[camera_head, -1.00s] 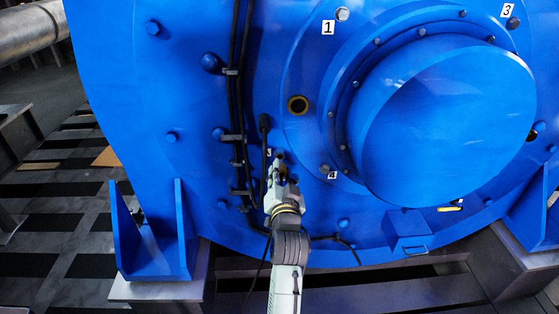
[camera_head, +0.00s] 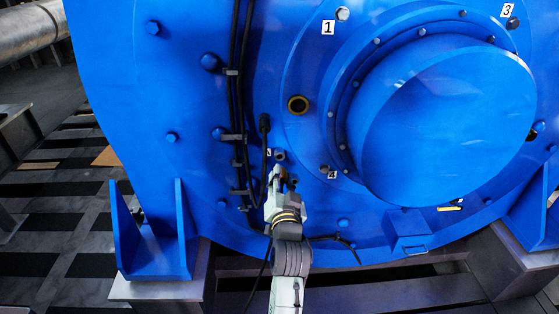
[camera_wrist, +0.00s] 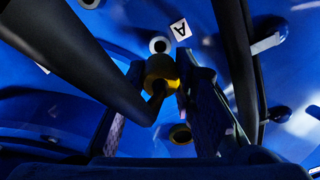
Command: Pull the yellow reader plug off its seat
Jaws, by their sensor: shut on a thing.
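The yellow reader plug (camera_wrist: 161,70) shows between the fingers of my gripper (camera_wrist: 158,88) in the wrist view, with a thick black cable running toward it. My gripper is shut on the plug. Just beyond it, a round seat with a pale rim and dark centre (camera_wrist: 160,45) is exposed beside the "A" label (camera_wrist: 181,29). The seat also shows in the head view (camera_head: 280,155), above my gripper (camera_head: 282,178), with a gap between them. The plug itself is hard to make out in the head view.
The blue motor housing (camera_head: 190,90) fills most of the head view. Black cables (camera_head: 237,110) run down it in clips, left of my gripper. A yellow-rimmed hole (camera_head: 298,105) lies above. A large round cover (camera_head: 450,125) bulges at right, and a bracket (camera_head: 150,245) stands lower left.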

